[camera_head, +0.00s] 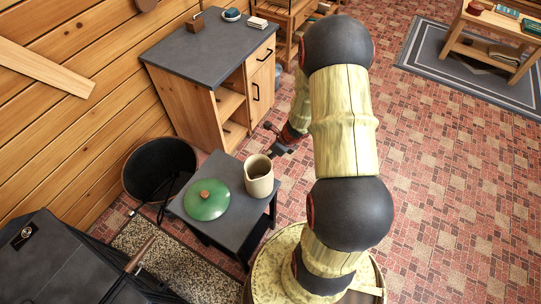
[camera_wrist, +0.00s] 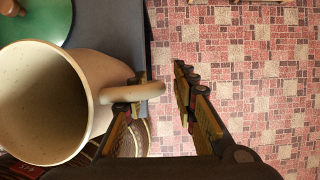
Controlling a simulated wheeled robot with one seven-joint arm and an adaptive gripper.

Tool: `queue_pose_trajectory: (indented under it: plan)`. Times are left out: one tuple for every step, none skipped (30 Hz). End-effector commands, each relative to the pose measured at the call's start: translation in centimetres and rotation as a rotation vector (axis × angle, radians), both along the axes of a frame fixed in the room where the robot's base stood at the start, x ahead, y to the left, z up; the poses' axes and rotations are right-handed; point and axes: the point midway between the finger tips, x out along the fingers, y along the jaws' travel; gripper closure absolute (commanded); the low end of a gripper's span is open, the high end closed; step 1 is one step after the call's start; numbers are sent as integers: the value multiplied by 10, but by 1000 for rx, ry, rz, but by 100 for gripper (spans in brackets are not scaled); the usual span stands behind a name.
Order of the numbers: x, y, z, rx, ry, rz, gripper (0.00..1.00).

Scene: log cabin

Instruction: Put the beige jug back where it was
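The beige jug (camera_head: 259,186) stands upright on a small dark table (camera_head: 237,223), at its right back corner. In the wrist view the jug (camera_wrist: 95,75) fills the left side, its open mouth facing the camera and its handle (camera_wrist: 150,91) pointing right. My gripper (camera_wrist: 158,90) is open. The handle's outer end reaches into the gap between the fingers, close to the left finger; whether it touches cannot be told.
A green lid (camera_head: 206,199) with a brown knob lies left of the jug on the same table. A black bin (camera_head: 158,168) stands behind left, a dark stove-like box (camera_head: 60,262) at front left. A wooden cabinet (camera_head: 214,50) with a dark top stands behind. Brick-patterned floor is open to the right.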

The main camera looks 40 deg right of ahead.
Motion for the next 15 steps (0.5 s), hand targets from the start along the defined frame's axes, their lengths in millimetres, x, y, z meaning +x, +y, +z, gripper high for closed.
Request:
queue_pose_trajectory:
  plan:
    - [0, 0, 0, 0, 0, 0, 72]
    - [0, 0, 0, 0, 0, 0, 72]
    - [0, 0, 0, 0, 0, 0, 72]
    - [0, 0, 0, 0, 0, 0, 72]
    - [0, 0, 1, 0, 0, 0, 72]
    - [0, 0, 2, 0, 0, 0, 72]
    - [0, 0, 4, 0, 0, 0, 72]
    - [0, 0, 6, -1, 0, 0, 72]
    - [-2, -1, 11, -1, -1, 0, 72]
    - [-3, -2, 16, -1, -1, 0, 72]
    - [-5, -3, 21, -1, -1, -2, 72]
    - [-8, -4, 28, -1, -1, -3, 72]
    - [-10, -4, 34, 0, -1, -2, 72]
    - [-12, -5, 40, -1, -2, -1, 72]
    - [-15, -7, 49, -2, -3, -1, 72]
